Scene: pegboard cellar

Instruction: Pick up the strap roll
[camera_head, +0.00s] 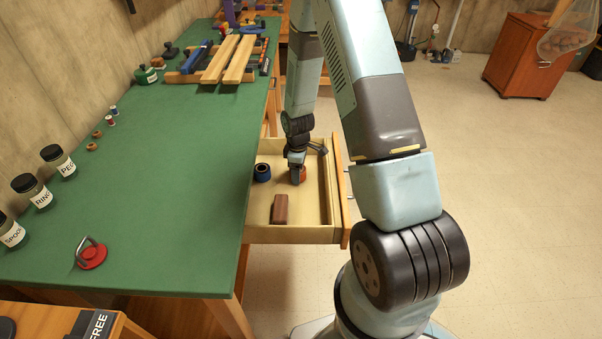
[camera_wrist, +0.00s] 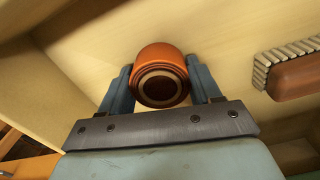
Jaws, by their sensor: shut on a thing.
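The strap roll (camera_head: 299,176) is an orange-brown coil with a round hole in its middle. It is in the open drawer (camera_head: 293,234), toward the back right. My gripper (camera_head: 297,166) points down into the drawer and is shut on the roll. In the wrist view my gripper (camera_wrist: 161,85) has one blue-grey finger on each side of the strap roll (camera_wrist: 160,60). I cannot tell whether the roll touches the drawer floor.
A dark blue-rimmed roll (camera_head: 262,172) stands left of my gripper in the drawer. A brown brush (camera_head: 280,209) lies nearer the front; its bristles show in the wrist view (camera_wrist: 288,70). The green bench top (camera_head: 180,190) is left, with jars along the wall.

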